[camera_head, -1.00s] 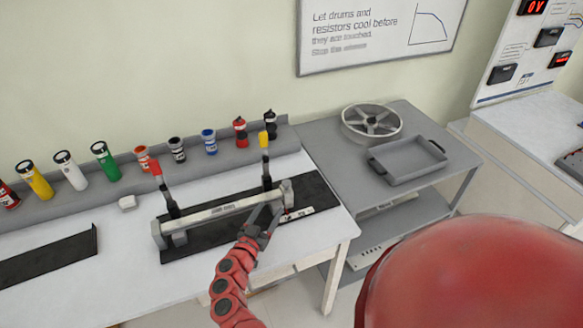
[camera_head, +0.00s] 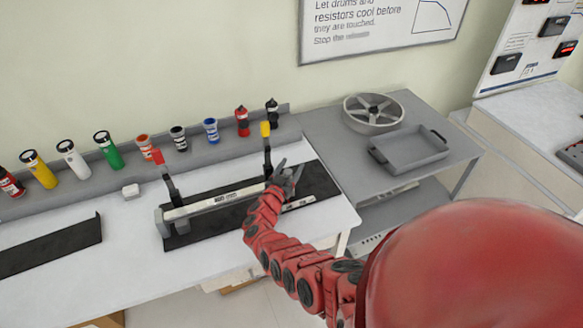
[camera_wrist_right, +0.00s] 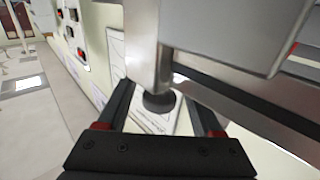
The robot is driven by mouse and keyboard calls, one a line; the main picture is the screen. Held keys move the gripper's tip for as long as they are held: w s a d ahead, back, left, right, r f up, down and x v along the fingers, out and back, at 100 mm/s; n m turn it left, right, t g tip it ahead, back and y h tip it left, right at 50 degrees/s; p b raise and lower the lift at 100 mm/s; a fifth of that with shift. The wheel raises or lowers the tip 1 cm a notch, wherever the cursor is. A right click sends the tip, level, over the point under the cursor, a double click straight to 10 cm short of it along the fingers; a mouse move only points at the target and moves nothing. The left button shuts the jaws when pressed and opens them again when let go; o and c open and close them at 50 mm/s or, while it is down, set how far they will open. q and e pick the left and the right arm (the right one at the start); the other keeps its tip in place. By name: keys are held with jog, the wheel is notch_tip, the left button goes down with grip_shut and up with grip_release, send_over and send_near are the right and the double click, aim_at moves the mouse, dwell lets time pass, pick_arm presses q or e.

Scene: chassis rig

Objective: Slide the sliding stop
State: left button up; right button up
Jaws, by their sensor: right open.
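On the white table stands a rig: a long pale metal bar (camera_head: 215,201) above a dark base, with a red-handled lever (camera_head: 165,175) and a yellow-handled lever (camera_head: 266,148). My right gripper (camera_head: 286,175) is at the bar's right end, just right of the yellow-handled lever, and covers that end. In the right wrist view a metal block with a dark round knob (camera_wrist_right: 158,103) under it shows between and beyond the open fingers. The fingers are not closed on it. I cannot tell for sure which part is the sliding stop. My left gripper is out of view.
Several coloured cylinders, such as a green one (camera_head: 107,150), stand on the grey ledge behind. A grey cart with a tray (camera_head: 410,149) and spoked wheel (camera_head: 374,112) stands right.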

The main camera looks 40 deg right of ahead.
jog(key=shift+d+r, duration=0.1)
jog(key=shift+d, duration=0.05)
grip_shut()
dwell(0.4)
dwell(1.0)
